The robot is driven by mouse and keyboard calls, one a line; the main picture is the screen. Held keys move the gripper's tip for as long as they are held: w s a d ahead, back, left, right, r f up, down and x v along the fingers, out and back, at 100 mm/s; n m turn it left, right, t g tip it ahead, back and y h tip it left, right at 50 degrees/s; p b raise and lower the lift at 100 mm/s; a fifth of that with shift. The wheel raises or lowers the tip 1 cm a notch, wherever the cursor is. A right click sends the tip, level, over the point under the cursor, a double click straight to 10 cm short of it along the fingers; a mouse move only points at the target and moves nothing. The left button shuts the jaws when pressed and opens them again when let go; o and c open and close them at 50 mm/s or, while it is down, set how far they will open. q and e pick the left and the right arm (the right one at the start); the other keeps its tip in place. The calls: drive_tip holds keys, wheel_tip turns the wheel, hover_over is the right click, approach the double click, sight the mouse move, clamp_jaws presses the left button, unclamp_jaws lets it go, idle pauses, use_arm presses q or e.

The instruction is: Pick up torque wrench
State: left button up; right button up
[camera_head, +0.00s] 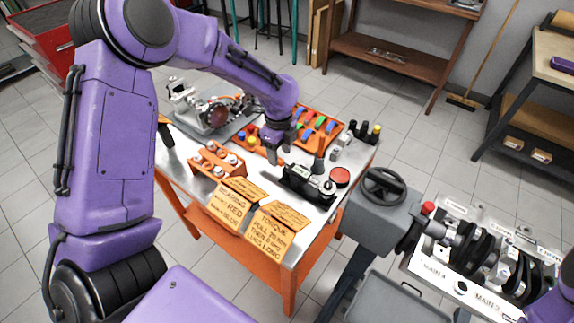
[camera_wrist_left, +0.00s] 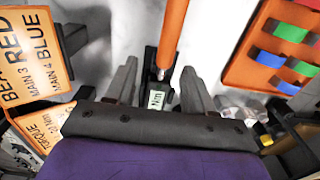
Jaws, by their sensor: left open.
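The torque wrench shows as an orange handle (camera_head: 320,147) standing up from a black body (camera_head: 306,183) near the right side of the metal-topped table. In the left wrist view, the orange handle (camera_wrist_left: 174,35) and a small "Nm" display (camera_wrist_left: 157,99) lie between the fingers in the picture. My left gripper (camera_head: 280,153) is above the table, left of the handle in the head view. It is open and empty, with its fingers apart in the wrist view (camera_wrist_left: 158,88). I cannot tell the exact gap to the wrench. My right gripper is out of view.
An orange tray (camera_head: 331,124) with coloured pieces lies behind. An orange block (camera_head: 217,162) stands left and instruction signs (camera_head: 231,202) at the front. A red round piece (camera_head: 341,177) is beside the wrench. An engine block (camera_head: 478,284) stands right, near a handwheel (camera_head: 384,186).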

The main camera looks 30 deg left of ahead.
sight(280, 159)
use_arm(q)
drive_tip(key=f, duration=0.2)
drive_tip(key=f+p, duration=0.1)
drive_tip(key=f, duration=0.3)
drive_tip(key=shift+w+a+p, duration=0.2)
drive_tip(key=shift+w+p, duration=0.1)
drive_tip(key=shift+p, duration=0.05)
drive_tip(key=shift+w+a+f, duration=0.1)
drive_tip(key=shift+f, duration=0.35)
drive_tip(key=shift+r, duration=0.1)
clamp_jaws()
